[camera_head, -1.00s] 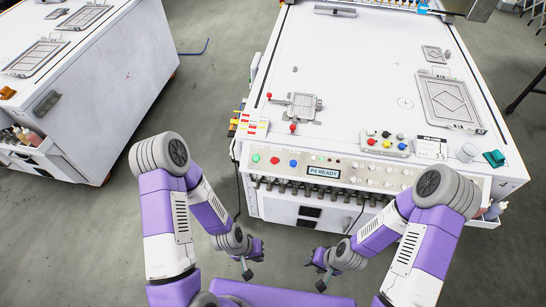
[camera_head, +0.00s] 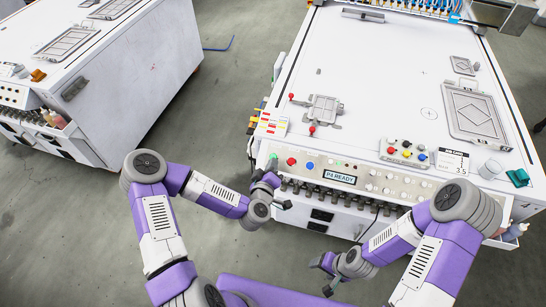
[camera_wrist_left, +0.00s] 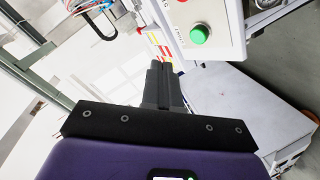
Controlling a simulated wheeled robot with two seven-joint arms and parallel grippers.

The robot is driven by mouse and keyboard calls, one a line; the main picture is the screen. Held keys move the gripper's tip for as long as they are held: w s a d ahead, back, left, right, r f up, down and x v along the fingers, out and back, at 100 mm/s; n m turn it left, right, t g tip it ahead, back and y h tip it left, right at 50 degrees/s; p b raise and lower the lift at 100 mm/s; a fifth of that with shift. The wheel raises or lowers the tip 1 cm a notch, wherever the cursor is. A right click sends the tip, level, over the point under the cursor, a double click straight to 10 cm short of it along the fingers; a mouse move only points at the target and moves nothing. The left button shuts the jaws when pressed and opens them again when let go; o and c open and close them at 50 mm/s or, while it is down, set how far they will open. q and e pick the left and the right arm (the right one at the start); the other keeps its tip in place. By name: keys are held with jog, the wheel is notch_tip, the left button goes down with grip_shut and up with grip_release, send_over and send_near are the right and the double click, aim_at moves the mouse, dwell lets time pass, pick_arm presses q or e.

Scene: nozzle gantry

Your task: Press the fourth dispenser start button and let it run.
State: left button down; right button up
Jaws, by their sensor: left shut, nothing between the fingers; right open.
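The white machine's front control panel (camera_head: 395,186) carries a green button (camera_head: 273,156), a red button (camera_head: 291,161) and a blue button (camera_head: 310,166). A display (camera_head: 340,177) beside them reads "P4 READY". My left gripper (camera_head: 272,172) is shut and empty, close in front of the panel's left end, just below the green button. In the left wrist view, its closed fingers (camera_wrist_left: 158,72) are apart from the green button (camera_wrist_left: 199,34), which sits up and to the right of them. My right gripper (camera_head: 327,275) is open and empty, low in front of the machine and clear of it.
A row of dark knobs or fittings (camera_head: 340,197) runs under the panel. A colored label block (camera_head: 272,124) and a small box of colored buttons (camera_head: 407,153) sit on the tabletop. Another white machine (camera_head: 110,85) stands at left, with open floor between.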

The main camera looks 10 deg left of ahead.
pick_arm(q)
jog(key=shift+w+a+r+n+t+y, duration=0.15)
jog(key=shift+a+r+n+y, duration=0.15)
jog(key=shift+a+r+y, duration=0.25)
jog(key=shift+w+a+r+n+t+y, duration=0.15)
jog(key=shift+a+r+n+y, duration=0.2)
jog(key=shift+a+r, duration=0.2)
jog(key=shift+w+f+b, duration=0.85)
jog(key=shift+f+b, duration=0.25)
jog(key=shift+f, duration=0.1)
jog(key=shift+w+f+b, duration=0.85)
jog(key=shift+f+b, duration=0.2)
jog(key=shift+f, duration=0.2)
jog(key=shift+w+f+b, duration=0.85)
jog(key=shift+f+b, duration=0.25)
jog(key=shift+f, duration=0.1)
jog(key=shift+f, duration=0.1)
jog(key=shift+w+d+f, duration=0.1)
jog(key=shift+w+f, duration=0.15)
